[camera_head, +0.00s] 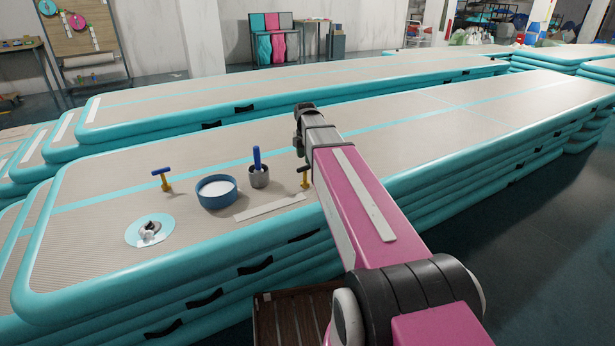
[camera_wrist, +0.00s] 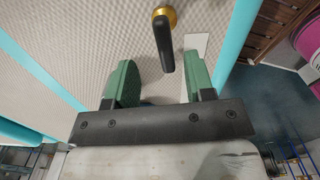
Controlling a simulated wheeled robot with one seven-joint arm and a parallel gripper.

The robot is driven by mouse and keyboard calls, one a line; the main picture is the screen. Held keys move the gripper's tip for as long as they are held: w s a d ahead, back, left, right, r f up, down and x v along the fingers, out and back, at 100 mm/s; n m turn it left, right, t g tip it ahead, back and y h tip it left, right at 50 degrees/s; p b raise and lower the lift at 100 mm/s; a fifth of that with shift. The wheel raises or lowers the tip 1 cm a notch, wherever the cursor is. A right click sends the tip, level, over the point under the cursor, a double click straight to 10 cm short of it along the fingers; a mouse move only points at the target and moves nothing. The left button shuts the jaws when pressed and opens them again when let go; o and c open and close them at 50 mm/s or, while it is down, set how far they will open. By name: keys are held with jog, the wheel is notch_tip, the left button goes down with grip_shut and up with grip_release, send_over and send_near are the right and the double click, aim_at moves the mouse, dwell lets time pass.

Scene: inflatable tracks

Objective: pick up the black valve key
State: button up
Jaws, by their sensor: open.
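The black valve key (camera_wrist: 164,42) shows in the wrist view as a black bar handle over a round brass part. It also shows in the head view as a yellow-stemmed key (camera_head: 305,180) on the mat, partly hidden by my arm. My gripper (camera_wrist: 158,66) is open, with one green finger on each side. The near end of the black handle lies in the gap between the fingers, closer to the right one. I see no grip on it, and cannot tell how far the fingers are above it.
On the inflatable track (camera_head: 100,240) are a blue-handled key (camera_head: 162,179), a blue bowl (camera_head: 217,200) with white contents, a grey cup (camera_head: 259,180) with a blue-handled item, a white strip (camera_head: 270,207) and a valve on a round patch (camera_head: 148,232). The track beyond my arm is clear.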

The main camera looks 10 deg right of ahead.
aim_at(305, 166)
jog(key=shift+s+a+f, duration=0.1)
jog(key=shift+s+f, duration=0.1)
jog(key=shift+f, duration=1.55)
jog(key=shift+s+a+f, duration=0.1)
jog(key=shift+s+f, duration=0.05)
jog(key=shift+f, duration=1.55)
grip_shut()
